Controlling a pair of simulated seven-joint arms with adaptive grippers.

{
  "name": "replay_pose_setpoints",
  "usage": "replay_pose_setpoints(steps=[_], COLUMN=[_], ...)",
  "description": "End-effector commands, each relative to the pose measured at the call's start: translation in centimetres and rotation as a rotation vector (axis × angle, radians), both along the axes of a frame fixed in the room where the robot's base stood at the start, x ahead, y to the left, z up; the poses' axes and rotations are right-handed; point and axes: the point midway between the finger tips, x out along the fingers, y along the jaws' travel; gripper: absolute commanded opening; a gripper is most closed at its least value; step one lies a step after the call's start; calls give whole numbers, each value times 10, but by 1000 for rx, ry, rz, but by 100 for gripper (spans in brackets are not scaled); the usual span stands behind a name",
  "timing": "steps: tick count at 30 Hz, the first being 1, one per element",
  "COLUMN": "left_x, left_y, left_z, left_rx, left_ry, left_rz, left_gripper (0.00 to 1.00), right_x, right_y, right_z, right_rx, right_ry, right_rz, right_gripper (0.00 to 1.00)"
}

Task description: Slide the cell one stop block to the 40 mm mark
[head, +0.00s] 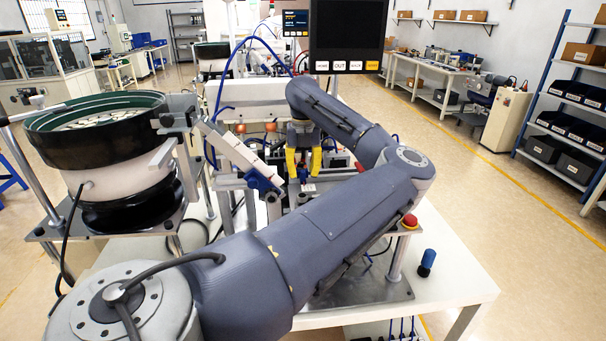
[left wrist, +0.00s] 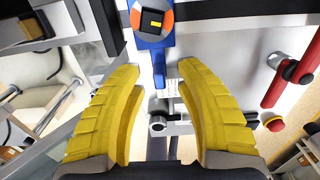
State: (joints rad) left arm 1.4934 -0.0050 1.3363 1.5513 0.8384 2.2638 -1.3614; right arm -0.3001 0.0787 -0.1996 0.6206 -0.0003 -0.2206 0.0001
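My left gripper (head: 303,165) has yellow fingers and points down over the middle of the machine. In the left wrist view its fingers (left wrist: 158,80) are spread apart with nothing gripped between them. A blue part (left wrist: 154,42) with a round orange-and-white top and a dark square centre lies just beyond the fingertips; its narrow blue end reaches into the gap. It looks like the stop block, but I cannot read a name on it. A small pale strip (left wrist: 172,80) lies beside that narrow end; its marks are too small to read. My right gripper is not in view.
A green-lined bowl feeder (head: 95,120) stands at the left, with an inclined track (head: 235,150) leading to the machine. In the left wrist view a red-handled clamp (left wrist: 290,72) is at the right.

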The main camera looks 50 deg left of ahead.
Motion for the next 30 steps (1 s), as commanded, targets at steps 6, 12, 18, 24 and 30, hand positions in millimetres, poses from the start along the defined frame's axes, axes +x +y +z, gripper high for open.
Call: replay_pose_setpoints(steps=[6,12,18,24,30], left_x=[0,0,0,0,0], left_y=[0,0,0,0,0], left_z=[-9,-10,-10,-10,-10], left_rx=[1,0,0,0,0], left_ry=[1,0,0,0,0], left_rz=[1,1,1,1,1], left_gripper=[34,34,28,5,0], right_x=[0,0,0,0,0], right_y=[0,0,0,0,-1], right_z=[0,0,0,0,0], right_rx=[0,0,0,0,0], right_ry=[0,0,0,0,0], right_rz=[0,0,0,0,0], right_gripper=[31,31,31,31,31])
